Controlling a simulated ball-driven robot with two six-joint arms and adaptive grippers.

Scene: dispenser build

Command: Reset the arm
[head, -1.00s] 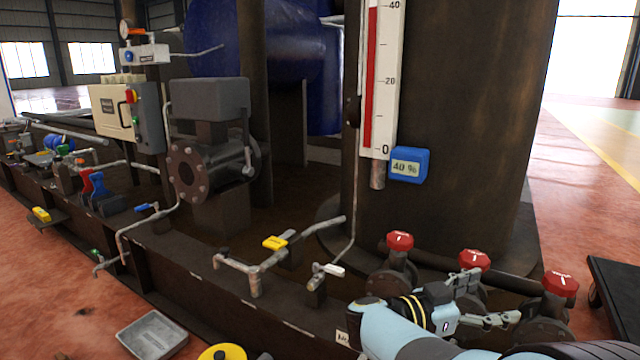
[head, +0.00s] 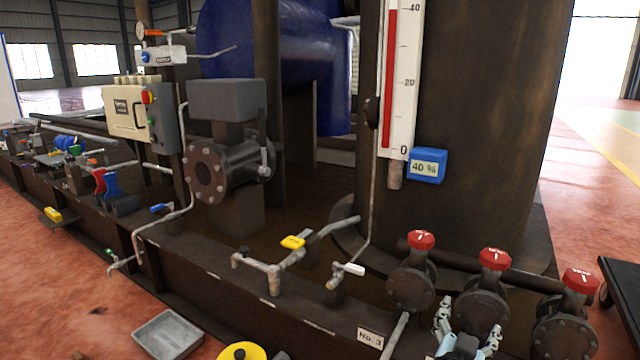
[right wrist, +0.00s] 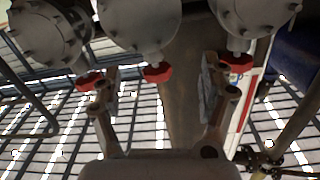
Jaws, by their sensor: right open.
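My right gripper (head: 468,325) is at the bottom of the head view, low in front of the middle valve of a row of three. Its two fingers are spread apart with nothing between them. In the right wrist view the open fingers (right wrist: 160,80) point towards the valves, with a red handwheel (right wrist: 157,72) showing in the gap between them. I cannot tell whether either finger touches a valve. Most of my right arm is below the head view. My left gripper is not in view.
The valves have red handwheels: left (head: 421,240), middle (head: 495,259) and right (head: 580,280). A pipe with a yellow-handled valve (head: 293,242) is to their left. A grey tray (head: 168,334) lies on the red floor. A level gauge (head: 400,80) stands on the tank.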

